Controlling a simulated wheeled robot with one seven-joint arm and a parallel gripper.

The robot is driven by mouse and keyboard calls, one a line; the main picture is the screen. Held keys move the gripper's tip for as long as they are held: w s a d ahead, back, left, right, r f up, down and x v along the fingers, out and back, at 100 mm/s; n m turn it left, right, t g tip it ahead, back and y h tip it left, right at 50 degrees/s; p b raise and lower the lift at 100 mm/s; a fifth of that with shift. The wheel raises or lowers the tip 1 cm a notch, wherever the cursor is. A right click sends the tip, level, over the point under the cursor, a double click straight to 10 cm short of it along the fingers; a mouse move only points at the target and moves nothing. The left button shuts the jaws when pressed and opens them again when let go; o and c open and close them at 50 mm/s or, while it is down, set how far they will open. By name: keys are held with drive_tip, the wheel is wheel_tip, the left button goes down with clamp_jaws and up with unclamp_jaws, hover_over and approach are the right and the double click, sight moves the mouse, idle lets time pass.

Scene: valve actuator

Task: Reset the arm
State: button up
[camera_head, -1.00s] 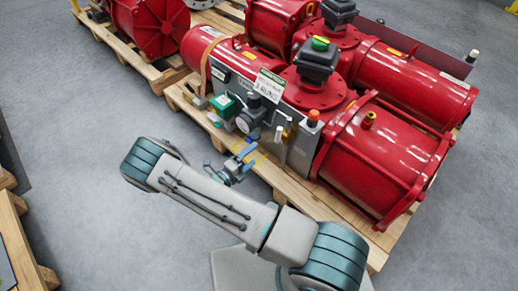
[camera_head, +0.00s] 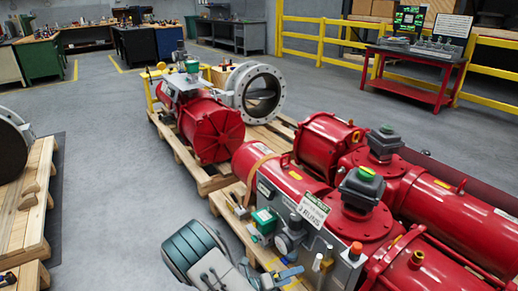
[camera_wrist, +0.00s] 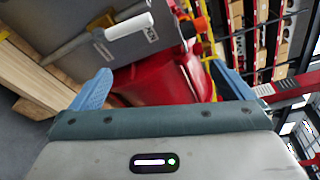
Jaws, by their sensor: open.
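My gripper (camera_head: 284,277) shows at the bottom of the head view, beside the front of the red valve actuator (camera_head: 361,215). In the wrist view my gripper (camera_wrist: 160,82) has its two blue fingers spread wide with nothing held between them. Beyond the fingers, the wrist view shows a grey panel (camera_wrist: 95,55), a white handle (camera_wrist: 129,26), an orange knob (camera_wrist: 195,27) and a red cylinder (camera_wrist: 172,84). Much of my arm lies below the head picture.
The actuators rest on a wooden pallet (camera_head: 222,203). A flanged valve (camera_head: 257,92) with a red actuator stands behind. Another pallet (camera_head: 38,205) is at left. A red control desk (camera_head: 412,75) and yellow railing (camera_head: 318,43) are at the back. Grey floor between is clear.

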drive_tip(key=s+d+r+n+g+y+p, duration=0.1)
drive_tip(key=s+r+n+y+p, duration=0.4)
drive_tip(key=r+n, duration=0.6)
drive_tip(key=s+d+r+n+g+y+p, duration=0.1)
drive_tip(key=s+r+n+y+p, duration=0.4)
drive_tip(key=r, duration=1.6)
drive_tip(key=s+d+r+n+g+y+p, duration=0.1)
drive_tip(key=s+d+r+n+y+p, duration=0.2)
drive_tip(key=r+n, duration=1.4)
drive_tip(key=s+n+y+p, duration=0.2)
drive_tip(key=s+p, duration=0.2)
drive_tip(key=s, duration=0.2)
drive_tip(key=shift+s+g, duration=0.4)
